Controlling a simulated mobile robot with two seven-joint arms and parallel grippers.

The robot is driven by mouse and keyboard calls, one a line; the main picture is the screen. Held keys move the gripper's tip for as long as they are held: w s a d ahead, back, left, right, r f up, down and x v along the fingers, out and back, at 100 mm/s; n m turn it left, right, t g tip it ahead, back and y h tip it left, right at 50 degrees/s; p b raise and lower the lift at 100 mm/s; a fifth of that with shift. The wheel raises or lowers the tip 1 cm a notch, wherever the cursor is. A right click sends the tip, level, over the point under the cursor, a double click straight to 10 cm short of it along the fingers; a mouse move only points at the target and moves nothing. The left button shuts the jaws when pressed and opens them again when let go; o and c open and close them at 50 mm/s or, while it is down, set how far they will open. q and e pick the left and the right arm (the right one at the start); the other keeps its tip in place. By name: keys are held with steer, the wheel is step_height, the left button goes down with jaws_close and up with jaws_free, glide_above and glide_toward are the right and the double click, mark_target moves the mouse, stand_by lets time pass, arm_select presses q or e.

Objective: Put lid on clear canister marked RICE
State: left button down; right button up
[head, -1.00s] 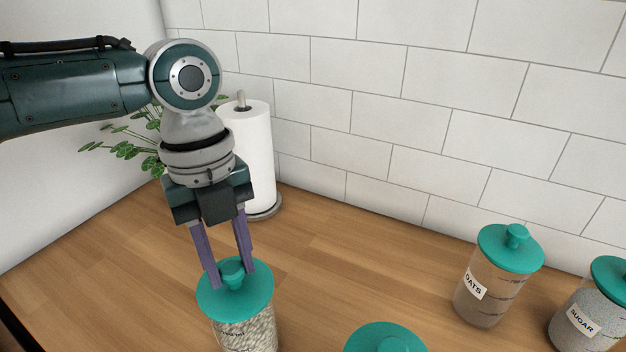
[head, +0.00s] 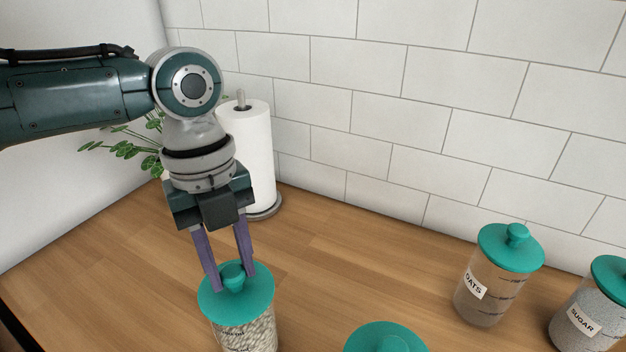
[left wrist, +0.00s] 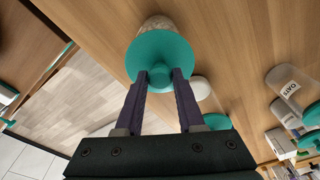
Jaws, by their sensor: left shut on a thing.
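A clear canister (head: 247,335) with pale, grain-like contents stands at the bottom of the head view; its label is mostly cut off, so I cannot read it. A teal lid (head: 250,300) with a round knob sits at its top. My left gripper (head: 234,280) points down with its purple fingers shut on the lid's knob. In the left wrist view the fingers (left wrist: 160,76) flank the knob and the lid (left wrist: 165,48) covers most of the canister (left wrist: 158,23). I cannot tell whether the lid is fully seated. My right gripper is not in view.
Lidded canisters marked OATS (head: 484,290) and SUGAR (head: 588,318) stand at the right. Another teal lid (head: 385,338) shows at the bottom edge. A paper towel roll (head: 250,160) and a plant (head: 128,146) are behind my arm. The mid-counter is clear.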

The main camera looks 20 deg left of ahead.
arm_select(q)
steer(key=shift+c, duration=0.6)
jaws_free()
steer(key=shift+r, duration=0.1)
steer(key=r+p, duration=0.6)
steer(key=r, duration=0.1)
steer(key=shift+w+a, duration=0.25)
steer(key=shift+a, duration=0.15)
steer(key=shift+f, duration=0.1)
